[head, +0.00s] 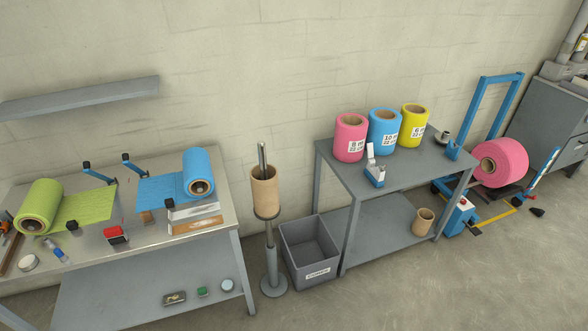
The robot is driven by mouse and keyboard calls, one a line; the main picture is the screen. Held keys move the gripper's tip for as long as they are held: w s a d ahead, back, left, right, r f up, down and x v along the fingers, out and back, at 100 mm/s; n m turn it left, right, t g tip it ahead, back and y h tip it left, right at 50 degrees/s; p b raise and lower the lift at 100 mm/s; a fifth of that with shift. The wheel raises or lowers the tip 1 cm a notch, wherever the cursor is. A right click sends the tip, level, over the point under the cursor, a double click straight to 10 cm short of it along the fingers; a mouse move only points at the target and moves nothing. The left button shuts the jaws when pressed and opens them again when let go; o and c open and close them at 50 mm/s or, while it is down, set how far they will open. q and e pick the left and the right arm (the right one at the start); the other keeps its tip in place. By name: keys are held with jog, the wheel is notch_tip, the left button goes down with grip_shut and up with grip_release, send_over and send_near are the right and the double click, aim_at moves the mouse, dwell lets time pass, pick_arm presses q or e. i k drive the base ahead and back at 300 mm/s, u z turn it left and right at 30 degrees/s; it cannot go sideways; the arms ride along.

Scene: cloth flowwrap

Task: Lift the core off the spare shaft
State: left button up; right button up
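The core (265,192) is a brown cardboard tube standing upright around the spare shaft in the head view. The grey metal shaft (262,156) sticks out above the core's top. Below the core, a grey stand (271,262) runs down to a round foot on the floor. The part of the shaft inside the core is hidden. Neither of my grippers is in view.
A bench with a green roll (40,204) and a blue roll (199,170) stands left. A grey bin (287,262) stands right of the shaft, beside a table (352,180) with several coloured rolls. Another brown core (423,222) sits on its lower shelf.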

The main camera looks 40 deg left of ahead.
aim_at(266, 194)
jog(key=z, duration=0.05)
jog(key=i, duration=3.05)
jog(key=u, duration=0.75)
